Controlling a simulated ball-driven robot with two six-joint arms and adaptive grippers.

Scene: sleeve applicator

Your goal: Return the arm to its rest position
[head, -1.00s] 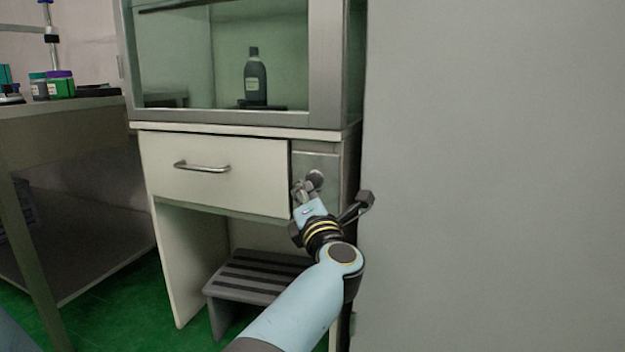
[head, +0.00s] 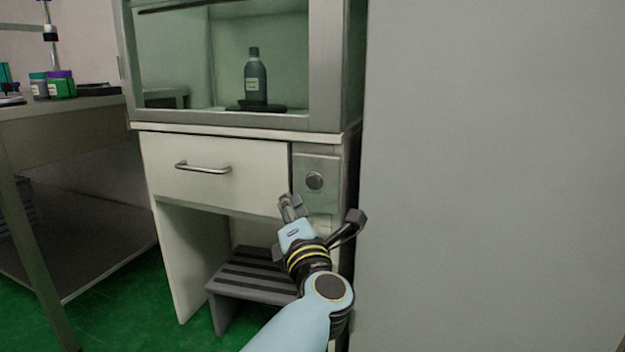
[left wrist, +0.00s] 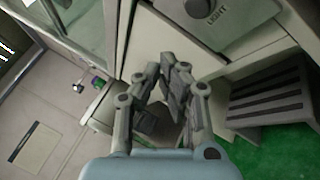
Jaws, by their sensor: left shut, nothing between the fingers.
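My left gripper (head: 290,207) is shut and empty. In the head view it is in front of the cabinet, just below and left of a round knob (head: 314,181) on a metal panel, and apart from it. In the left wrist view the gripper's fingers (left wrist: 167,88) come together with nothing between them. The knob (left wrist: 200,8) shows at the top of that view, with the word LIGHT beside it. My right gripper is not in view.
A white drawer (head: 215,172) with a bar handle is left of the panel. A dark bottle (head: 255,78) stands behind the glass above. A striped step stool (head: 253,275) is below. A bench (head: 60,108) is at left, and a large grey surface (head: 490,180) fills the right.

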